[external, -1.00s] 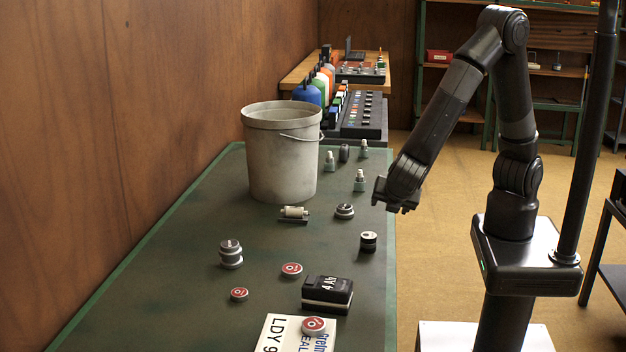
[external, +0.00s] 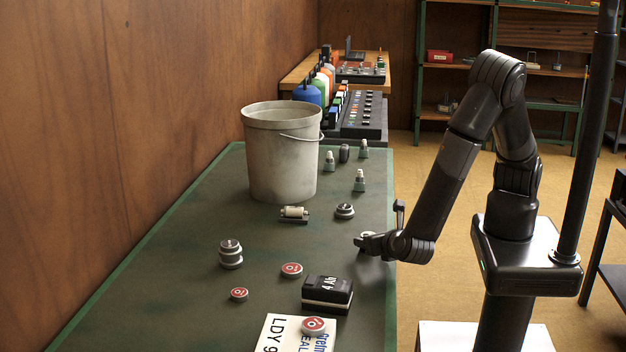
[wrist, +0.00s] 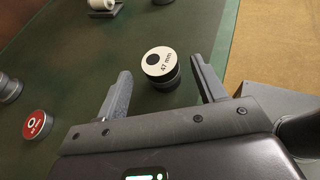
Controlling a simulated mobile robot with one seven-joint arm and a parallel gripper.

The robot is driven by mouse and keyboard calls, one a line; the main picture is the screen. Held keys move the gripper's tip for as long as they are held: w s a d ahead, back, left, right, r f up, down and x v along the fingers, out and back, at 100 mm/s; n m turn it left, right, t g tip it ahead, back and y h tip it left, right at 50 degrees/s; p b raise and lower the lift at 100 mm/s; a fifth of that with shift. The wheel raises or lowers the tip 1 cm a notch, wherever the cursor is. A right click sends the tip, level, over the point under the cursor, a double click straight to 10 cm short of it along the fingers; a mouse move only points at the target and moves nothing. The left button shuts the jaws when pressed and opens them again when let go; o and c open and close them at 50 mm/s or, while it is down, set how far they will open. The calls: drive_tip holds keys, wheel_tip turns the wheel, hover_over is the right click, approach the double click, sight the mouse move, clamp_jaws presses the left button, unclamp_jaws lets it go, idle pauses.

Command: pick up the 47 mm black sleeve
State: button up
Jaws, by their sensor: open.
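The 47 mm black sleeve (wrist: 160,68) stands upright on the green table, with a pale top face marked "47 mm" and a dark centre spot. In the wrist view it lies ahead of my gripper (wrist: 164,88), between the lines of the two open fingers and nearer the right one. In the external view my gripper (external: 362,242) is low over the table's right edge, at the sleeve. There the gripper hides most of the sleeve, and only a bit of its pale top (external: 366,234) shows. The fingers are apart with nothing held.
A black "4 Ah" battery (external: 327,293) lies nearer the camera. Red-topped discs (external: 291,269), a grey stack (external: 231,254), a dark round piece (external: 344,210) and a roller on a stand (external: 294,213) are around. A big bucket (external: 282,155) stands farther back. The table's left side has free room.

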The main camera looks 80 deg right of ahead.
drive_tip(key=x, duration=0.5)
drive_tip(key=shift+d+f, duration=0.1)
drive_tip(key=shift+f, duration=0.05)
drive_tip(key=c, duration=1.4)
